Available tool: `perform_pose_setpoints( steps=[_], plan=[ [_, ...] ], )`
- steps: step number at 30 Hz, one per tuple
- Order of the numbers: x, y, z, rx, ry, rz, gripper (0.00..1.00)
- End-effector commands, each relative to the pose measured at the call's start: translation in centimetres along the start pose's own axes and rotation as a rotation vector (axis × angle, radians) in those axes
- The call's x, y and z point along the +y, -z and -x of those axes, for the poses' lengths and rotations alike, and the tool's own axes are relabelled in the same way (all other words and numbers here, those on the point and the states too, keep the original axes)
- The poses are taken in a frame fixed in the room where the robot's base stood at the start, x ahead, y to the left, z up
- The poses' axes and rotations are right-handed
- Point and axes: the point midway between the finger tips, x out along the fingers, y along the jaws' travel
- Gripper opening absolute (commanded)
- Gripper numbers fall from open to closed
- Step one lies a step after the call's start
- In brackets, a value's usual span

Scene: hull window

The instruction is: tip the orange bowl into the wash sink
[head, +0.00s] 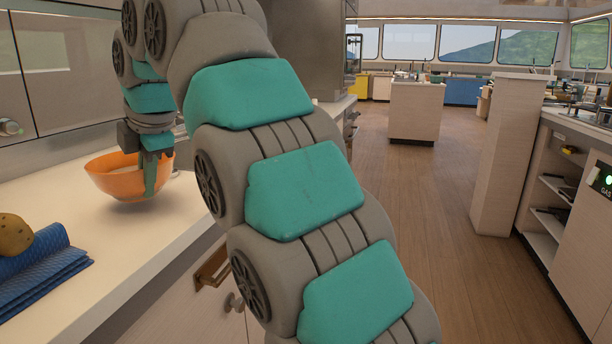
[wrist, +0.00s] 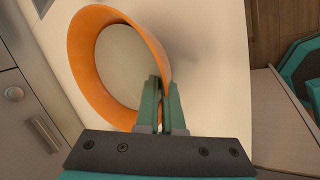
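The orange bowl (head: 115,182) stands upright on the pale counter at the left of the head view. In the wrist view the orange bowl (wrist: 88,62) shows from above, with a pale beige-grey surface inside; I cannot tell whether this is contents or its bottom. My gripper (head: 150,178) points down at the bowl's near right side. In the wrist view my gripper (wrist: 162,92) has its green fingers close together, one on each side of the bowl's wall, pinching the rim. The wash sink is not recognisable in either view.
A folded blue cloth (head: 45,265) with a brown potato-like item (head: 14,234) on it lies at the counter's near left. The counter (head: 150,240) between cloth and bowl is clear. Cabinets (head: 60,60) hang behind. Open wooden floor (head: 420,200) stretches to the right.

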Motion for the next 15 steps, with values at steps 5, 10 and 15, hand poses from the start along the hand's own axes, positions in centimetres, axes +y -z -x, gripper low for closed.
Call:
perform_pose_setpoints(
  steps=[5,10,15],
  plan=[
    [-0.2,0.0,-0.4,0.000,-0.003,0.000,0.00],
    [-0.4,0.0,-0.8,0.000,-0.003,0.000,0.00],
    [-0.6,0.0,-1.2,0.000,-0.003,0.000,0.00]
  ],
)
